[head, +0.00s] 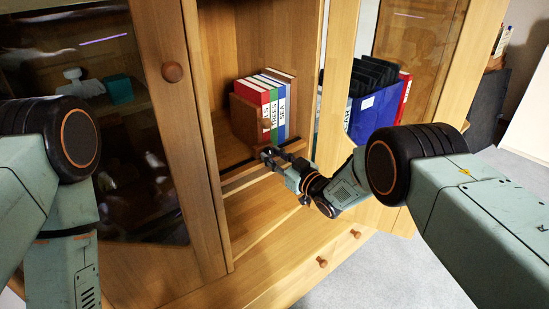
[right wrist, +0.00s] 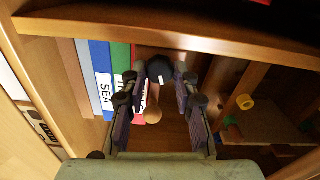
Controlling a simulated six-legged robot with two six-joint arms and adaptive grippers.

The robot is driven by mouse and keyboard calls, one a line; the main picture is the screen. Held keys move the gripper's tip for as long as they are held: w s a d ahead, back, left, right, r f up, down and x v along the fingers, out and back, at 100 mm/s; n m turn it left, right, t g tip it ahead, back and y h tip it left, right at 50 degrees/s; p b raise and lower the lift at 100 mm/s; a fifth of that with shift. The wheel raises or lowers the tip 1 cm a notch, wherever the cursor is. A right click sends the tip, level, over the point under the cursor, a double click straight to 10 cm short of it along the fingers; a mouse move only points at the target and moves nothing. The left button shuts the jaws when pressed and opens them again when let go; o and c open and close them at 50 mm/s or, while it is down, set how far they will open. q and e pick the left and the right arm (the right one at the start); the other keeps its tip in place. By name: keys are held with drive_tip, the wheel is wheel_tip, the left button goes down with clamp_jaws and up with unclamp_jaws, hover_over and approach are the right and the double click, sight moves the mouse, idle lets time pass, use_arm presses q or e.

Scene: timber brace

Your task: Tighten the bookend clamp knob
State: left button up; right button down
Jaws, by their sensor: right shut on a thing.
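The black round clamp knob (right wrist: 160,68) shows between the fingertips of my right gripper (right wrist: 158,80) in the right wrist view. The fingers stand on either side of it and are shut on it. In the head view my right gripper (head: 268,154) reaches in from the right to the shelf's front edge, just below the books, and hides the knob. A brown wooden bookend (head: 243,117) stands against the left side of the books (head: 270,98). Most of the clamp is hidden. My left arm enters at the left, but its gripper is out of sight.
The books are red, green and blue with white labels. A glass door with a round wooden knob (head: 172,72) stands to the left. A blue bin (head: 372,108) of dark folders is at the right. A yellow ring-shaped thing (right wrist: 245,102) lies right of the fingers.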

drive_tip(key=shift+f+m, duration=0.1)
drive_tip(key=shift+m, duration=2.5)
drive_tip(key=c, duration=1)
unclamp_jaws()
drive_tip(key=shift+s+d, duration=0.1)
drive_tip(key=v, duration=1.1)
drive_tip(key=shift+s+d, duration=0.2)
drive_tip(key=shift+s, duration=0.15)
